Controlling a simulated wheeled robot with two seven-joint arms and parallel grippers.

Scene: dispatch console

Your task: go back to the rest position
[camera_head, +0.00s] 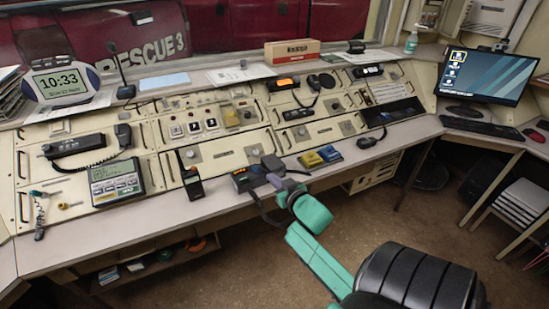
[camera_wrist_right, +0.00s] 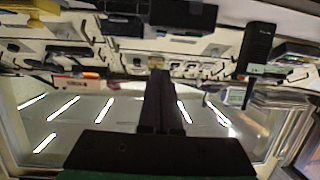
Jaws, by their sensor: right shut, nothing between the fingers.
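My right gripper (camera_head: 268,168) is at the front edge of the console desk (camera_head: 225,197), around the middle of the head view. Its green and grey arm reaches in from the lower right. In the right wrist view the dark fingers (camera_wrist_right: 160,78) are together, with nothing between them. A small dark box with a coloured top (camera_head: 243,180) stands on the desk just left of the gripper. I cannot tell whether they touch. My left gripper is not in view.
A handheld radio (camera_head: 191,183) and a grey keypad unit (camera_head: 115,182) stand to the left. Yellow (camera_head: 311,160) and blue-topped (camera_head: 330,153) small boxes sit right of the gripper. Open floor (camera_head: 350,212) lies before the desk.

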